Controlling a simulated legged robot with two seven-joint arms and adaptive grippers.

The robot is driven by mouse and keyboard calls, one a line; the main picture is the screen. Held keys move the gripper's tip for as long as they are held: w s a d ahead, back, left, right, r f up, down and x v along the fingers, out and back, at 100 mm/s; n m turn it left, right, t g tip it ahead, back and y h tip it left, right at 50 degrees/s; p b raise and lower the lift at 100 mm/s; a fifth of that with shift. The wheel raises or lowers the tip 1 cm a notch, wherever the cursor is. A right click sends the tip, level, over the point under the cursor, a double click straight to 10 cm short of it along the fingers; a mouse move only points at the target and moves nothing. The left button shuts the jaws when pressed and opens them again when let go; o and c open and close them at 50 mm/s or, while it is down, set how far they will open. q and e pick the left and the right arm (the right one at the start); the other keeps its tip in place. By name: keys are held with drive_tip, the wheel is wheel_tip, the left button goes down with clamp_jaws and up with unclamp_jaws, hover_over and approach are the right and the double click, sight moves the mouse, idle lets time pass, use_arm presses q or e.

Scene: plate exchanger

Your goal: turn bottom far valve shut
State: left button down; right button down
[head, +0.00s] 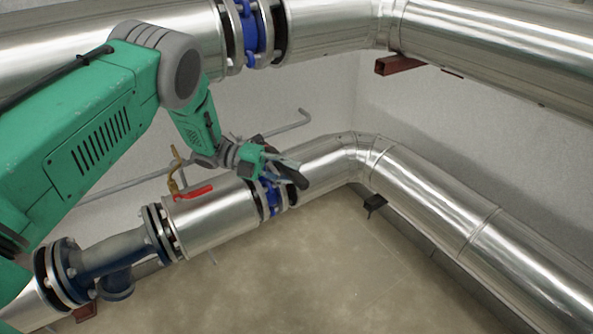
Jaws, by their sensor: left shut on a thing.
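The bottom far valve (269,197) is a blue body between flanges on the lower silver pipe, in the middle of the head view. Its dark handle (293,178) sticks out above the body toward the right. My left gripper (278,163) reaches in from the upper left. It is just above the valve and is shut on the dark handle. The gripper and wrist hide part of the handle and the top of the valve. My right gripper is not in view.
A small brass valve with a red lever (194,192) stands on the lower pipe, left of my gripper. A large upper pipe (330,30) with another blue valve (252,32) runs above. A thin grey pipe (290,127) is on the wall behind. The floor (330,260) below is clear.

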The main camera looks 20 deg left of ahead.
use_arm(q)
drive_tip(key=shift+a+f, duration=0.15)
drive_tip(key=shift+a, duration=0.2)
